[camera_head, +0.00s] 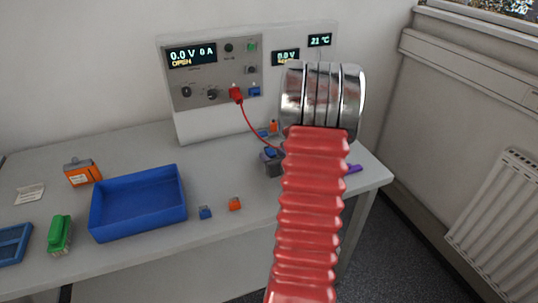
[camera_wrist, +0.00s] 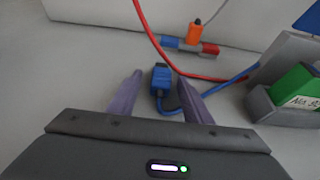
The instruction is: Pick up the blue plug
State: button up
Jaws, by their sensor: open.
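The blue plug (camera_wrist: 160,80) lies on the grey table in the wrist view, with a blue cable (camera_wrist: 228,82) running from it toward the right. My gripper (camera_wrist: 160,77) is open. Its two purple fingers stand on either side of the plug, one to the left and one to the right, with gaps visible. Whether the fingertips are level with the plug's height is hard to tell. In the head view, my red arm hides the plug and most of my gripper; only a purple part (camera_head: 353,168) shows.
A grey holder (camera_wrist: 290,115) with a green labelled block stands at right in the wrist view. A red cable (camera_wrist: 160,45) curves behind the plug; an orange piece (camera_wrist: 195,33) is beyond. In the head view, a blue tray (camera_head: 182,210) and cycler panel (camera_head: 217,100) stand left.

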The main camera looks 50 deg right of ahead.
jog(key=shift+c, duration=0.3)
jog(key=c, duration=1)
jog(key=shift+r, duration=0.1)
notch_tip(320, 180, up, 10)
jog(key=shift+f, duration=0.1)
dwell(0.4)
dwell(0.4)
notch_tip(320, 180, up, 7)
send_over(273, 155)
jog(key=w+d, duration=0.2)
jog(key=w, duration=0.1)
